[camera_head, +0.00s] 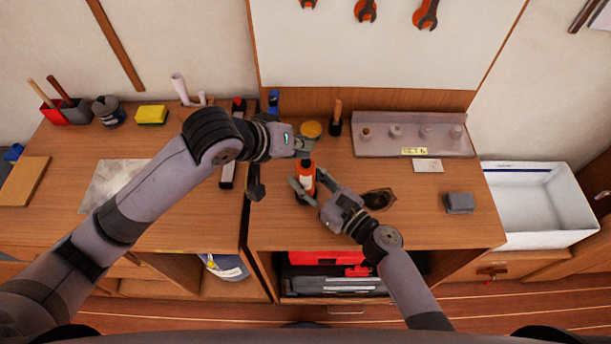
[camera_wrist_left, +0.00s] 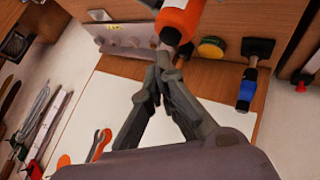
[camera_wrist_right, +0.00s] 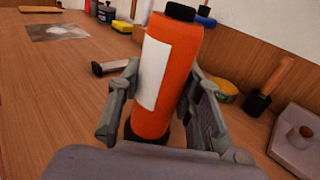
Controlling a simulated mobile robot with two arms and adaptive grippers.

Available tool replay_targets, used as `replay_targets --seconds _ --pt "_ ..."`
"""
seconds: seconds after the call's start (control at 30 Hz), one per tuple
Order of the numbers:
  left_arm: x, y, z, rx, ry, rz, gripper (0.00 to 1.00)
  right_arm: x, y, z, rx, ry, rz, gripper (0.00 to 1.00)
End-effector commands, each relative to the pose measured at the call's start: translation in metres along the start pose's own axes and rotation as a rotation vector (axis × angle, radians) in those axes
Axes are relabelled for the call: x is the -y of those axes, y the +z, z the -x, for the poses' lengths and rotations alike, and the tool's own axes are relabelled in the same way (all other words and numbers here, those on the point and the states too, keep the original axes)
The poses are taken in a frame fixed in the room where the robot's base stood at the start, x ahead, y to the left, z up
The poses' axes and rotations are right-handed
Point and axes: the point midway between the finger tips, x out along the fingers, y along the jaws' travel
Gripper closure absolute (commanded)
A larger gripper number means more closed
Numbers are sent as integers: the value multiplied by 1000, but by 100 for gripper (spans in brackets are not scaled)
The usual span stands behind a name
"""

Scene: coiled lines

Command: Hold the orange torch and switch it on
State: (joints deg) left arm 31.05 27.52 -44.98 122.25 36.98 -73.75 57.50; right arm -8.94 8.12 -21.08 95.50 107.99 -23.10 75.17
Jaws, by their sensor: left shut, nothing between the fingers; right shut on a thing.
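The orange torch (camera_head: 306,178) has a white label and black ends. It stands roughly upright above the workbench in the head view. My right gripper (camera_head: 305,190) is shut around its body; the right wrist view shows the torch (camera_wrist_right: 168,75) between the two fingers, black cap up, tilted slightly. My left gripper (camera_head: 304,149) is shut and empty just beyond the torch's black top. In the left wrist view its closed fingertips (camera_wrist_left: 166,62) are close to the torch's black end (camera_wrist_left: 172,36); I cannot tell whether they touch. No switch is clearly visible.
A yellow round tin (camera_head: 311,129) and a wooden-handled tool (camera_head: 337,117) stand behind the grippers. A grey rack (camera_head: 413,145) is at the back right. A dark dish-like item (camera_head: 378,199) and a grey block (camera_head: 459,203) lie right. A white bin (camera_head: 540,237) stands beside the bench.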

Motion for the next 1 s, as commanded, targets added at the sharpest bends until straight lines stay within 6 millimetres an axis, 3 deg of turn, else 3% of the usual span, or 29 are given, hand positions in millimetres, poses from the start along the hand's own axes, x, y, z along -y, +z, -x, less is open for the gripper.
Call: replay_targets --seconds 1.0 --pt "6 7 -9 1 -1 1 100 0 0 0 0 0 0 100"
